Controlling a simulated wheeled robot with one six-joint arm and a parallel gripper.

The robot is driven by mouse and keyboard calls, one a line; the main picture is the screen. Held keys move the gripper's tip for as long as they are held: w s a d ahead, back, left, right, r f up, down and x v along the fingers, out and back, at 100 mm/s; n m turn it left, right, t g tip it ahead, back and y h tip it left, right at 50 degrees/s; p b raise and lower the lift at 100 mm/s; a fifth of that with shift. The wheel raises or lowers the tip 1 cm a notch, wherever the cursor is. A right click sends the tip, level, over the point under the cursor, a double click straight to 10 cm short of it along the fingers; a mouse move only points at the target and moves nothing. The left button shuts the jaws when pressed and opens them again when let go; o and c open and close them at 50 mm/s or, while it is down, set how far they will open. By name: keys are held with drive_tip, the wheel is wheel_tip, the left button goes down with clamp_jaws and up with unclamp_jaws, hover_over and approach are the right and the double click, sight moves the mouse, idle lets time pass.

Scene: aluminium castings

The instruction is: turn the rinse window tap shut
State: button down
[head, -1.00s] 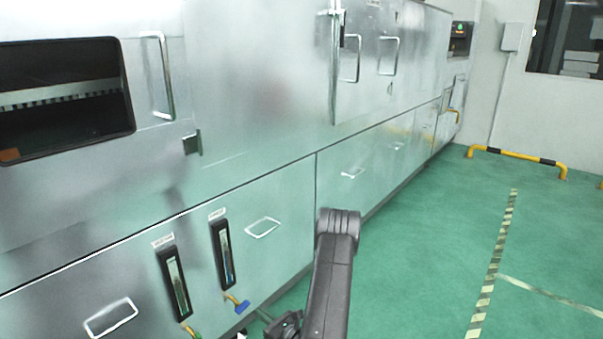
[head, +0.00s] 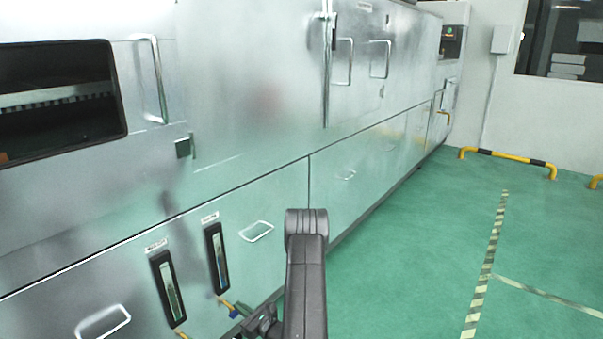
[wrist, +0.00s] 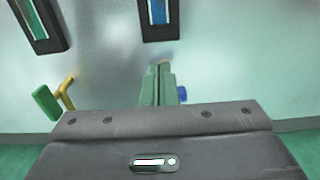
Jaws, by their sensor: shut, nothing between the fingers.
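Two narrow dark-framed sight windows sit low on the metal cabinet, the left one (head: 168,288) and the right one (head: 218,258). Their labels are too blurred to read. Below the right window is a yellow tap with a blue handle (head: 242,309); in the wrist view only an edge of the blue handle (wrist: 182,94) shows, to the right of my fingers. The left window's yellow tap has a green handle (wrist: 46,102), clear of my gripper. My gripper (wrist: 158,84) is shut and empty, in front of the blue-handled tap and hiding most of it. Contact cannot be told.
The cabinet front has protruding handles (head: 257,231) and a dark opening (head: 60,105) at upper left. The green floor (head: 410,270) to the right is clear. A yellow-black floor barrier (head: 507,157) stands by the far wall.

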drive_tip(key=shift+f+b, duration=0.6)
drive_tip(key=shift+b, duration=0.05)
idle(0.9)
drive_tip(key=shift+r, duration=0.1)
idle(0.3)
drive_tip(key=shift+r+v, duration=0.15)
drive_tip(key=shift+v, duration=1.35)
drive_tip(key=shift+r+v, duration=0.15)
drive_tip(key=shift+v, duration=1.3)
